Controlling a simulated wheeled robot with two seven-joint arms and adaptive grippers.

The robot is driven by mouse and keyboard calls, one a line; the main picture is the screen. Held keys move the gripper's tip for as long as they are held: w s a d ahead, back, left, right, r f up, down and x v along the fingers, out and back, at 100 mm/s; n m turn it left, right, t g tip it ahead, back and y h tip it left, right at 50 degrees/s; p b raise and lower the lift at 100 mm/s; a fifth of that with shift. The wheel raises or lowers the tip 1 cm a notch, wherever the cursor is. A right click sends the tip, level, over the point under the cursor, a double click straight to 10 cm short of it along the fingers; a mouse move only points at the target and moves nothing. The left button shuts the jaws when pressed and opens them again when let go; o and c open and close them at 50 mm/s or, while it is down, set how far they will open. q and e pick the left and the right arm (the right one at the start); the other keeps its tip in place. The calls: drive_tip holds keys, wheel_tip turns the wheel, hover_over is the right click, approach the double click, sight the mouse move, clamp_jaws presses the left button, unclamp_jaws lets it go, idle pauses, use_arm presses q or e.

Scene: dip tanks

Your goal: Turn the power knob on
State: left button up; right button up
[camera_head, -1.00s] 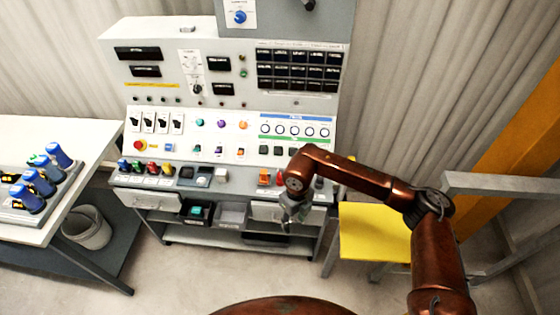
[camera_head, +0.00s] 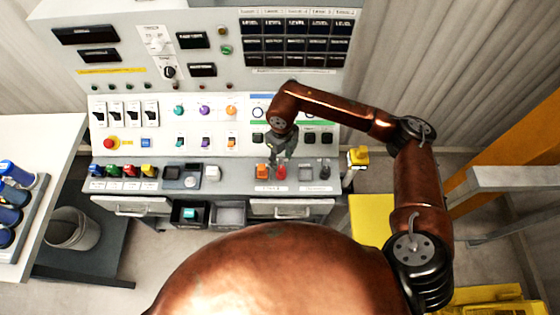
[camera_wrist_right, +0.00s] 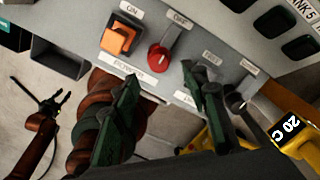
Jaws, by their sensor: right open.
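The red power knob (camera_wrist_right: 158,57) sits on the sloped front panel, with a POWER label below it. Its grey handle points to the upper right, towards the OFF label; the ON label is further left. In the head view the red knob (camera_head: 281,173) is just below my right gripper (camera_head: 281,158). In the wrist view my right gripper (camera_wrist_right: 160,78) is open, its two green-black fingers on either side below the knob, with nothing between them. I cannot tell whether they touch the panel. My left gripper (camera_wrist_right: 57,98) appears small at the left of the wrist view, its fingers apart.
An orange switch (camera_wrist_right: 119,38) is close left of the knob. Yellow equipment (camera_wrist_right: 292,138) stands beyond the panel's right end. Colored knobs (camera_head: 121,171) line the panel's left.

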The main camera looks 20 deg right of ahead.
sight(281, 169)
wheel_tip(281, 169, down, 4)
drive_tip(key=shift+a+f, duration=0.1)
drive_tip(key=shift+f, duration=0.9)
drive_tip(key=c, duration=0.5)
clamp_jaws()
use_arm(q)
drive_tip(key=shift+w+f, duration=0.1)
drive_tip(key=shift+w, duration=0.2)
